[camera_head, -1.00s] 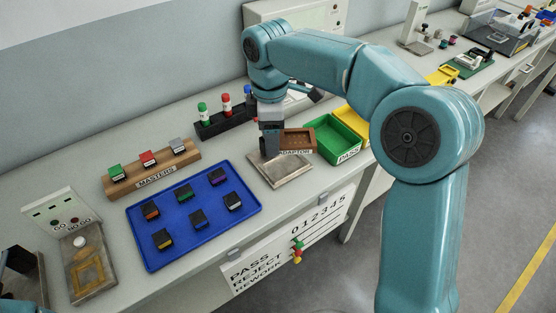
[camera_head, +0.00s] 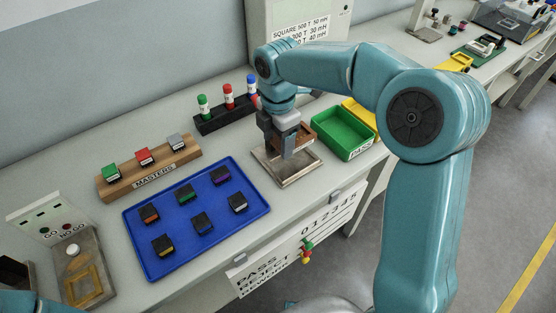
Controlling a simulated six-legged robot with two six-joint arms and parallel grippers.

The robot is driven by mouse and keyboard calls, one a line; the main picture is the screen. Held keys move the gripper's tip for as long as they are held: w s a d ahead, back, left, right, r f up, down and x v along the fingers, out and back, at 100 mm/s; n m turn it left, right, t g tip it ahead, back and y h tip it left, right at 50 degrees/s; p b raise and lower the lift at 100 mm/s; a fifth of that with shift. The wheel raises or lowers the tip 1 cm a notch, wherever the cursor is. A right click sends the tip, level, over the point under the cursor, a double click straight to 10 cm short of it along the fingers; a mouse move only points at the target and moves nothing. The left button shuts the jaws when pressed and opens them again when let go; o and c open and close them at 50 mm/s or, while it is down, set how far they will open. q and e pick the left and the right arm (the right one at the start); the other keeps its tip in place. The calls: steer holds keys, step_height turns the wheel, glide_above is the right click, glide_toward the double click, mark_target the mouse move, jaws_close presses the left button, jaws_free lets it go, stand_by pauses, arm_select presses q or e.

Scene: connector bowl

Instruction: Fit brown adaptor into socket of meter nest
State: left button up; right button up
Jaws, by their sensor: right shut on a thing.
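The brown adaptor (camera_head: 305,136) is a small block, partly hidden behind my right gripper. My right gripper (camera_head: 288,153) points down and is shut on it, over the back part of the meter nest. The meter nest (camera_head: 288,179) is a square metal plate with a raised rim and a sunken middle, on the bench in front of the meter (camera_head: 301,30). The fingers hide part of the socket, so I cannot tell whether the adaptor touches it. A piece of my left arm shows at the bottom left corner; its gripper is out of view.
A green PASS bin (camera_head: 343,145) stands close right of the nest, a yellow bin (camera_head: 362,113) behind it. A blue tray (camera_head: 155,262) with several dark blocks lies to the left. A black rack (camera_head: 215,124) with bottles and the wooden MASTERS stand (camera_head: 118,186) are behind.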

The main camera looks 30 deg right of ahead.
mark_target(278, 147)
step_height(278, 147, down, 4)
steer(key=shift+s+r, duration=0.15)
steer(key=shift+r, duration=0.1)
steer(key=shift+f, duration=2.05)
steer(key=shift+f, duration=0.25)
steer(key=o, duration=1.2)
step_height(278, 147, up, 11)
steer(key=shift+r, duration=0.75)
